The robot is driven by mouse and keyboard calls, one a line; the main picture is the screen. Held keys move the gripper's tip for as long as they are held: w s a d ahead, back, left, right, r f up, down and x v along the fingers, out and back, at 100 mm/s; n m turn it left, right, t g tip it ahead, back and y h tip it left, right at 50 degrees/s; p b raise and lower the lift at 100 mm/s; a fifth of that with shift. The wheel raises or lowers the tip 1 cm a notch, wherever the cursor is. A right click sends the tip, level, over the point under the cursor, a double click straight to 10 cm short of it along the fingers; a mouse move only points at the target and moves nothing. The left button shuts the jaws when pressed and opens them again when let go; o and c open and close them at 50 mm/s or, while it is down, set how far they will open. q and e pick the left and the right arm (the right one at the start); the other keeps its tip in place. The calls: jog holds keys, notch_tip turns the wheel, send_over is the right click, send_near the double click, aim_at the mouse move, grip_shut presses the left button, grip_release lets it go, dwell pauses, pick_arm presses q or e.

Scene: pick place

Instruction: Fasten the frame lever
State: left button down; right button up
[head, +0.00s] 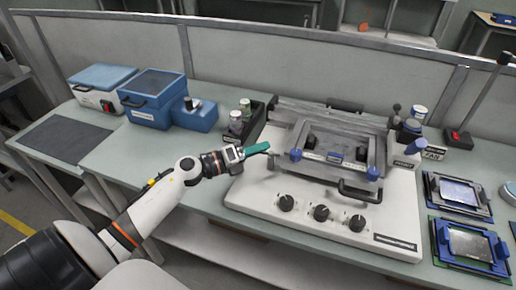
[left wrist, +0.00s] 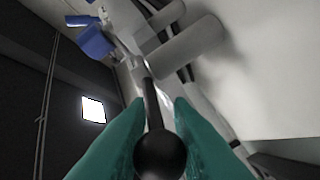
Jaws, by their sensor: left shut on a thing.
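The machine's metal frame (head: 338,150) lies on the white base unit (head: 325,218), with blue parts along its front edge. My left gripper (head: 258,149) is at the left side of this frame, its green fingers pointing right. In the left wrist view, the fingers (left wrist: 158,128) are shut on the frame lever (left wrist: 151,102), a dark rod with a black ball knob (left wrist: 160,156) between them. In the head view the lever's grasped part is hidden by the fingers. My right gripper is not in view.
Dark knobs (head: 321,213) line the unit's front, with a black handle (head: 359,191) above them. A black tray with bottles (head: 236,122) stands behind my left gripper. Blue boxes (head: 155,98) stand at the back left. Blue-framed trays (head: 470,243) lie at the right.

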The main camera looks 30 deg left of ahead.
pick_arm(q)
jog(key=shift+w+a+f+m+g+h+b, duration=0.1)
jog(key=shift+w+f+m+g+h+b, duration=0.1)
jog(key=shift+m+g+h+b, duration=0.6)
jog(key=shift+w+f+m+h+b, duration=0.15)
jog(key=shift+h+b, duration=0.25)
jog(key=shift+b, duration=0.75)
jog(key=shift+r+m+g+h+b, duration=0.25)
jog(key=shift+m+g+h+b, duration=0.15)
jog(key=shift+b, duration=0.15)
jog(key=shift+r, duration=0.1)
jog(key=c, duration=1.3)
grip_release()
jog(key=shift+w, duration=0.1)
jog(key=b+v, duration=0.1)
jog(key=v, duration=1.1)
